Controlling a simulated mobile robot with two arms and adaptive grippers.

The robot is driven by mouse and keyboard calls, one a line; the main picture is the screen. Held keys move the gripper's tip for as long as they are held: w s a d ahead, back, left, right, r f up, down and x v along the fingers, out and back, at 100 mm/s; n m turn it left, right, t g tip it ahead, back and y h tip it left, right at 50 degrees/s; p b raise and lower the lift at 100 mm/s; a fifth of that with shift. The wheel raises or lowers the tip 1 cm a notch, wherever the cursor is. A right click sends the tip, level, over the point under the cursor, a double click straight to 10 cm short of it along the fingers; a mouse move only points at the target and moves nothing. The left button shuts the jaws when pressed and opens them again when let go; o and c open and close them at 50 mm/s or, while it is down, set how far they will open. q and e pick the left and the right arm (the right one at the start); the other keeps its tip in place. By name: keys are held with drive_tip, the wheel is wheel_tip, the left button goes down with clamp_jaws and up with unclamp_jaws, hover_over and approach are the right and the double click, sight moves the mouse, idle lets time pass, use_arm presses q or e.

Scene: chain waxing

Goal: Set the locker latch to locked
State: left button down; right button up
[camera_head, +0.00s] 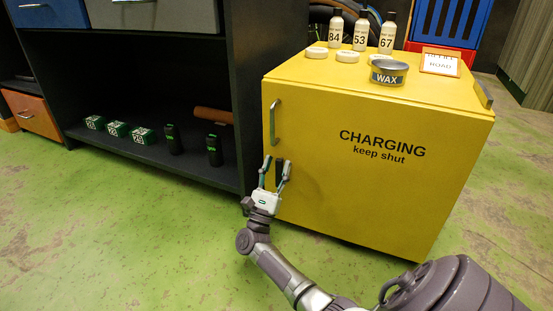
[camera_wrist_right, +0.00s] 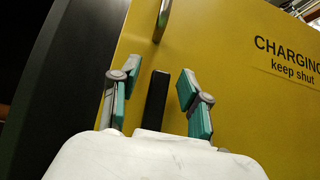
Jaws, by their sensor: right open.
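The yellow locker (camera_head: 370,175) is marked CHARGING, keep shut, and its door looks closed. Its dark latch (camera_head: 279,172) stands upright on the door below the metal handle (camera_head: 274,122). In the right wrist view the black latch (camera_wrist_right: 156,98) shows upright between my fingers, and the handle (camera_wrist_right: 162,18) is above it. My right gripper (camera_head: 275,168) is open, with one finger on each side of the latch; in the wrist view the gripper (camera_wrist_right: 153,92) shows gaps on both sides. I cannot tell whether a finger touches the door. My left gripper is not in view.
A dark shelf (camera_head: 237,90) stands close at the left of the locker, holding green boxes (camera_head: 118,129) and black canisters (camera_head: 214,150). A WAX tin (camera_head: 388,72) and several bottles (camera_head: 361,32) stand on the locker. Green floor (camera_head: 120,230) in front is clear.

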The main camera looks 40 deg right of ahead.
drive_tip(key=shift+r, duration=1.6)
drive_tip(key=shift+w, duration=0.1)
